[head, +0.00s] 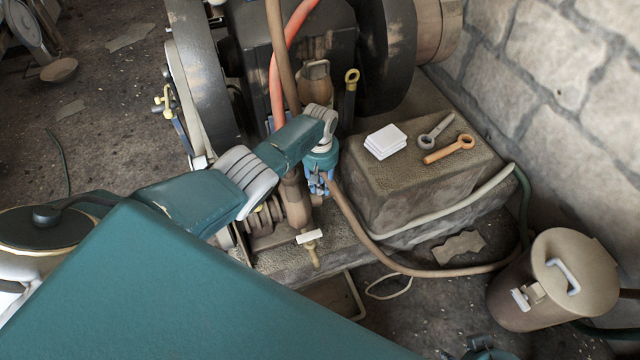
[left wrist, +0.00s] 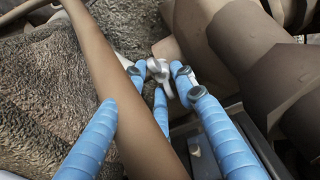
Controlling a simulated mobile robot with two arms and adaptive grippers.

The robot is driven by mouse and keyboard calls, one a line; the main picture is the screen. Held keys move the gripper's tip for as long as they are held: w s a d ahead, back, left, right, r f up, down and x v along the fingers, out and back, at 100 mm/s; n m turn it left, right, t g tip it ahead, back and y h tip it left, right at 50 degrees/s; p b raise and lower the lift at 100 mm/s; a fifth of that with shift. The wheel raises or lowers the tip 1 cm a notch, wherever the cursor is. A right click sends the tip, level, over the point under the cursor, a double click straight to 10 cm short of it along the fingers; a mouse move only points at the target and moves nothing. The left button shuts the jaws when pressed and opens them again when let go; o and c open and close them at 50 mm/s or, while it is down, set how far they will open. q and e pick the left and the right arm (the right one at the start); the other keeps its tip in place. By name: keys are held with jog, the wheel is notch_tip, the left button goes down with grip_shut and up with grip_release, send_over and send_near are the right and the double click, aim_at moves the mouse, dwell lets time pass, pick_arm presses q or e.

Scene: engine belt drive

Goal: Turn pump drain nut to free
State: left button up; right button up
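My left gripper (head: 320,181) is low beside the pump, pointing down, with its blue fingers partly hidden by my own wrist in the head view. In the left wrist view my left gripper's fingertips (left wrist: 160,74) are around a small grey metal part (left wrist: 158,68), which looks like the drain nut. The left fingertip is close against it; whether all the fingers press on it I cannot tell. The nut is hidden in the head view. The brown pump body (head: 296,200) stands just left of the gripper. My right gripper does not show clearly.
A stone block (head: 420,185) carries a white pad (head: 386,140), a grey wrench (head: 436,131) and an orange wrench (head: 449,150). A lidded bin (head: 520,303) stands at right by the wall. A large flywheel rises behind.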

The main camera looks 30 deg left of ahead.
aim_at(319, 187)
pick_arm(q)
jog(key=shift+s+a, duration=0.25)
jog(key=shift+a, duration=0.15)
jog(key=r, duration=0.7)
jog(key=shift+w+d, duration=0.15)
jog(key=shift+d, duration=0.05)
jog(key=shift+d+r, duration=0.15)
jog(key=shift+r, duration=0.35)
jog(key=shift+w, duration=0.1)
jog(key=shift+f, duration=0.1)
